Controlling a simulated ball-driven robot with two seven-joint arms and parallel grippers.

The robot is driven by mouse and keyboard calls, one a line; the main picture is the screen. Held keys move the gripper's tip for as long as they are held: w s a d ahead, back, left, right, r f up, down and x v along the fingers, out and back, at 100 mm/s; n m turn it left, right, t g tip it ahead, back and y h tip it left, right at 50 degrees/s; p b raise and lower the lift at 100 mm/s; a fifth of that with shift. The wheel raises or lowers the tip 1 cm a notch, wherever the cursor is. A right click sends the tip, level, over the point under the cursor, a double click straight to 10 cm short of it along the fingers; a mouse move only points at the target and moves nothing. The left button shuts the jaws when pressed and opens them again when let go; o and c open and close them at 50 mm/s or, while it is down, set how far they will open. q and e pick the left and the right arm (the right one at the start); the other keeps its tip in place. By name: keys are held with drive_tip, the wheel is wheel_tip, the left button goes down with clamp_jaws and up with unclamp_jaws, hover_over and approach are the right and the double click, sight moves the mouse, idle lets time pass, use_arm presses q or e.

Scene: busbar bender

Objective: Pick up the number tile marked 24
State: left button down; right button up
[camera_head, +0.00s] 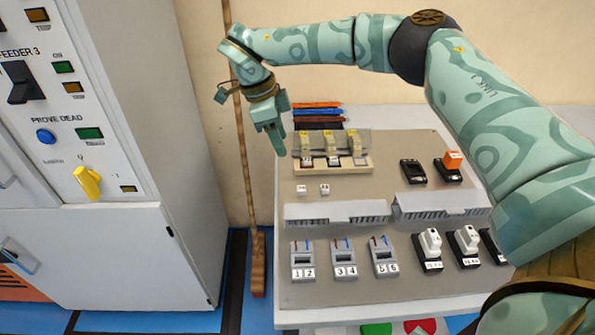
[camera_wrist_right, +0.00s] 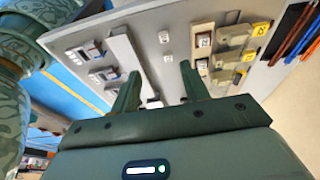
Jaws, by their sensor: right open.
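Two small white number tiles, a left one (camera_head: 301,189) and a right one (camera_head: 324,189), lie loose on the grey board (camera_head: 380,205). Their markings are too small for me to tell which is 24. In the right wrist view, two small white tiles (camera_wrist_right: 163,37) (camera_wrist_right: 167,57) lie on the board beyond the fingers. My right gripper (camera_head: 277,142) is above the board's back left corner, apart from the tiles. Its open fingers (camera_wrist_right: 160,85) point toward the board with nothing seen held between them. My left gripper is not in view.
A holder with yellow-topped clips (camera_head: 330,145) stands behind the tiles. Grey slotted ducts (camera_head: 335,212) run in front, with numbered terminal blocks (camera_head: 344,257) nearer. A tall cabinet (camera_head: 95,230) stands left, and a wooden pole (camera_head: 243,160) is beside the table.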

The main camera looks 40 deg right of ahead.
drive_tip(key=b, duration=0.3)
hover_over(301, 188)
drive_tip(key=w+a, duration=0.1)
drive_tip(key=a, duration=0.1)
wheel_tip(301, 188, down, 10)
drive_tip(key=shift+f, duration=0.1)
drive_tip(key=shift+d+f+b, duration=0.15)
drive_tip(key=shift+f+b, duration=0.25)
drive_tip(key=b+x, duration=0.2)
drive_tip(key=x, duration=0.3)
drive_tip(key=shift+w, duration=0.1)
drive_tip(key=shift+r, duration=0.15)
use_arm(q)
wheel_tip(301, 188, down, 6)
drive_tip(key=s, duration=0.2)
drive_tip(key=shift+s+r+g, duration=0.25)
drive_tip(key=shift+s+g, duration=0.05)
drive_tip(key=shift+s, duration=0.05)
use_arm(e)
clamp_jaws()
